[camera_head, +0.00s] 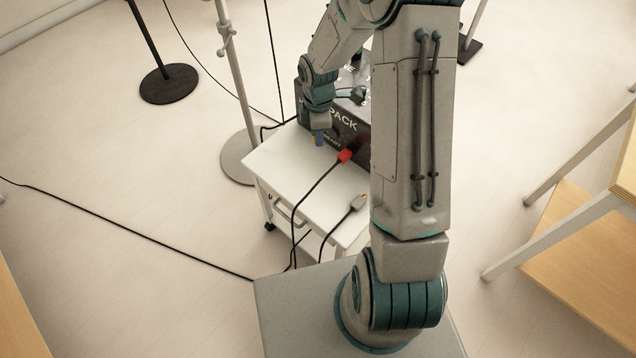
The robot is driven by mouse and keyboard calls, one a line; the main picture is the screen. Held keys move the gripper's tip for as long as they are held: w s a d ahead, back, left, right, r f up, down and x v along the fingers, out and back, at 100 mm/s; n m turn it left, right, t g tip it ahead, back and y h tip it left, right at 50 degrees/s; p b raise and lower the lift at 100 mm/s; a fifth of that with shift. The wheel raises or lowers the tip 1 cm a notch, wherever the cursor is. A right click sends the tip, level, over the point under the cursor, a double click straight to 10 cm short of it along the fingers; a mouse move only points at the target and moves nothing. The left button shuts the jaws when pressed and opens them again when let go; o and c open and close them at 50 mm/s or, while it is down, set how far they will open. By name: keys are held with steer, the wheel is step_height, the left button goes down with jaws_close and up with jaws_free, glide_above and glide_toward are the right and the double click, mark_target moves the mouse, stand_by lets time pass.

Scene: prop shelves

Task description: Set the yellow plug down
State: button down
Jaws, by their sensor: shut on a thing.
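My gripper (319,137) hangs over the left part of the white cart top, in front of a dark box. It is shut on the yellow plug (316,142), of which only a small yellow-orange bit shows at the fingertips. The rest of the plug is hidden by the fingers. I cannot tell whether the plug touches the cart top or the box.
The white cart (285,160) bears the dark box (352,135) with "PACK" lettering. A red plug (345,155) is at the box's front, its black cable running down. A grey plug (357,203) lies near the cart's front edge. Stands with round bases are behind.

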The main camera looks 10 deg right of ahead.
step_height(320, 180, down, 5)
steer(key=n+b, duration=0.4)
steer(key=n, duration=0.1)
steer(key=shift+w+r, duration=0.15)
step_height(320, 180, down, 11)
steer(key=n+b, duration=0.3)
steer(key=shift+w+f, duration=0.1)
steer(key=shift+f, duration=0.1)
steer(key=shift+f, duration=0.2)
steer(key=c, duration=1.2)
jaws_free()
steer(key=shift+r, duration=0.15)
